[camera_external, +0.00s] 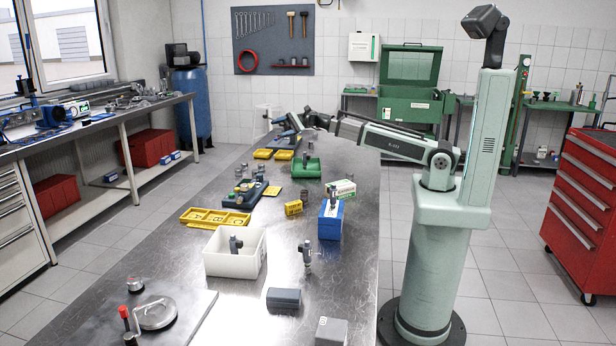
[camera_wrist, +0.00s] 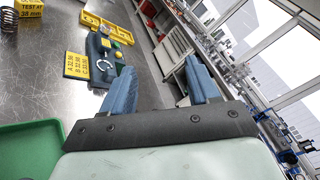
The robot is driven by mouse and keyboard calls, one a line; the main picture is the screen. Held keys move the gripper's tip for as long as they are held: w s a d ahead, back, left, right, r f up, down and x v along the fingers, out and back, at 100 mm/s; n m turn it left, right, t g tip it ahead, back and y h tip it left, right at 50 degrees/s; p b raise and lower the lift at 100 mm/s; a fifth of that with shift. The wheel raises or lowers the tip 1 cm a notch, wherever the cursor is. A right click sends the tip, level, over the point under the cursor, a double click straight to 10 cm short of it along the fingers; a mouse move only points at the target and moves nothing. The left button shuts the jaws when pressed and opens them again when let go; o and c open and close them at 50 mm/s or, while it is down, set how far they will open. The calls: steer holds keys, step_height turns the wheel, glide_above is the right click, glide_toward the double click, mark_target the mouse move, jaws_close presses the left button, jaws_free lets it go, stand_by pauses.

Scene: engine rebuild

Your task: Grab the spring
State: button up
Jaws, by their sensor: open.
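A dark coiled spring (camera_wrist: 8,20) stands at the top left corner of the wrist view, partly cut off by the frame edge. It is beside a yellow block (camera_wrist: 30,7) marked "TEST AT 38 mm". My gripper (camera_external: 280,126) is raised over the far part of the bench, away from the spring. Its two blue fingers are apart with nothing between them in the wrist view (camera_wrist: 160,66).
A green tray (camera_wrist: 30,150) lies at the lower left of the wrist view and on the bench in the external view (camera_external: 306,173). A blue box (camera_external: 330,222), white bin (camera_external: 234,262) and yellow tray (camera_external: 215,217) stand nearer. Bare steel bench lies between them.

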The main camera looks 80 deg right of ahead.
steer(key=s+a+f+m+g, duration=0.1)
steer(key=s+a+f+g, duration=0.2)
steer(key=s+a+f, duration=0.1)
steer(key=s+a+f+g+h, duration=0.1)
steer(key=s+a+f+g, duration=0.3)
steer(key=s+a, duration=0.1)
steer(key=s+a+f+m+g+h, duration=0.1)
steer(key=s+a+f+g, duration=0.2)
steer(key=s+a+f, duration=0.1)
steer(key=shift+s+a+m, duration=0.3)
steer(key=shift+s+a, duration=0.2)
steer(key=shift+a, duration=0.35)
steer(key=shift+s+a+f+g, duration=0.1)
steer(key=shift+s+a+g, duration=0.05)
steer(key=shift+a+g, duration=0.15)
glide_toward(304, 204)
steer(key=a, duration=0.2)
steer(key=s+a+r, duration=0.1)
steer(key=shift+w+f+x, duration=0.1)
steer(key=shift+x, duration=1.3)
steer(key=shift+w+f+x, duration=0.15)
steer(key=shift+x, duration=1.25)
steer(key=shift+c, duration=0.4)
steer(key=c, duration=0.9)
steer(key=shift+r, duration=0.15)
steer(key=shift+c, duration=0.2)
